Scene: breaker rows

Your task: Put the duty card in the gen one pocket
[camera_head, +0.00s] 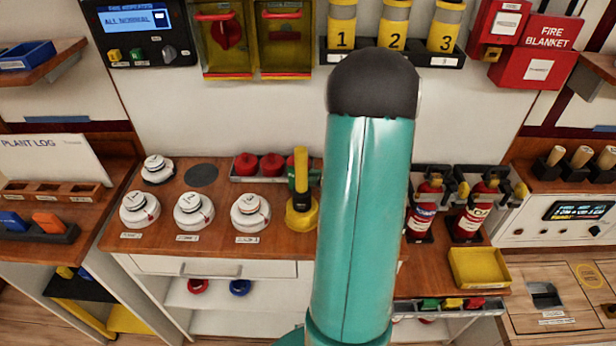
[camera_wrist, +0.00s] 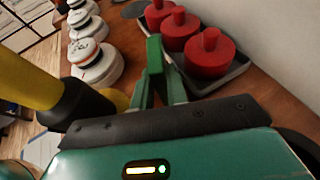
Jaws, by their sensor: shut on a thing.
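In the wrist view my gripper (camera_wrist: 158,88) is shut on a small upright green piece (camera_wrist: 154,54). It looks like the duty card, but no writing on it is readable. In the head view my arm hides most of the gripper; a bit of green (camera_head: 291,178) shows behind the yellow post (camera_head: 301,168). The gripper is above the middle counter, beside the red domed parts. At the left, a wooden rack (camera_head: 50,191) with several labelled pockets stands below the "PLANT LOG" board (camera_head: 50,155). The labels are too small to tell which pocket is gen one.
The yellow post, also close on the left in the wrist view (camera_wrist: 28,82), stands near my gripper. Red domed parts sit in a grey tray (camera_head: 238,177) against the wall. White detectors (camera_head: 193,209) stand to the left. A black holder (camera_head: 40,234) has blue and orange pieces.

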